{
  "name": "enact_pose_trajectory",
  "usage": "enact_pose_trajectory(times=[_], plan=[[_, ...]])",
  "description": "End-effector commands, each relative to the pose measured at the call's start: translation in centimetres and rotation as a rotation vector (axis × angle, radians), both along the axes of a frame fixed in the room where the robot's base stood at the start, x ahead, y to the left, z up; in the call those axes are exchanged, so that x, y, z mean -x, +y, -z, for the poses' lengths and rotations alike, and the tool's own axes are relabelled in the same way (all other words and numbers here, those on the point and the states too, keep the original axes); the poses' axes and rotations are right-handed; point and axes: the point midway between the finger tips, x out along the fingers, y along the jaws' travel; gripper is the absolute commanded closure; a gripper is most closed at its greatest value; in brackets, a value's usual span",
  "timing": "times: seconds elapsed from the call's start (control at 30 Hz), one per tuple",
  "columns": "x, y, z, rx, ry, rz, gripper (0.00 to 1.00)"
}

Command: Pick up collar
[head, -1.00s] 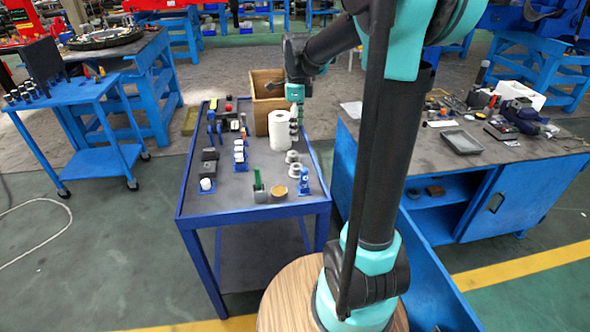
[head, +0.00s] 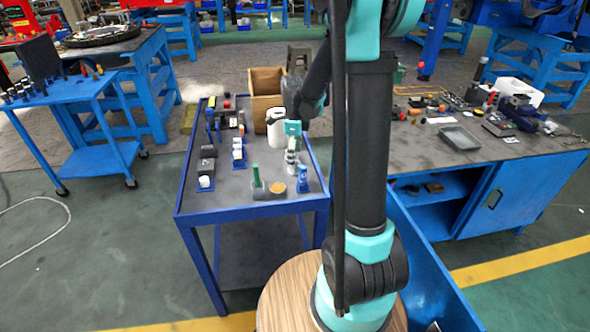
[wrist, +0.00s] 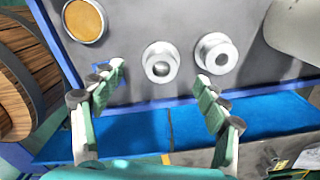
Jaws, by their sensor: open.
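Two silvery flanged collars with central holes stand apart on the grey table top in the wrist view: one collar (wrist: 160,62) at the middle, the other collar (wrist: 216,53) to its right. They also show, small and partly hidden, in the head view (head: 292,171), near the table's front right. My gripper (wrist: 161,76) is open and empty. Its two fingers lie on either side of the middle collar in the picture, apart from it, and the right fingertip appears close to the right collar. In the head view my gripper (head: 293,142) is above the collars.
A round tan-topped item (wrist: 84,20) lies left of the collars, and a blue part (wrist: 97,74) is partly behind the left finger. The blue table edge (wrist: 145,104) is close in front.

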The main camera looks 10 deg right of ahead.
Motion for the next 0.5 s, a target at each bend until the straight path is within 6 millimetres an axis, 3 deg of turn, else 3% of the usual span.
enact_pose_trajectory(times=[0.3,0.5], plan=[[-0.2,-0.1,4.1,0.0,0.0,0.0,0.26],[-0.2,-0.1,4.7,0.0,0.0,0.0,0.26]])
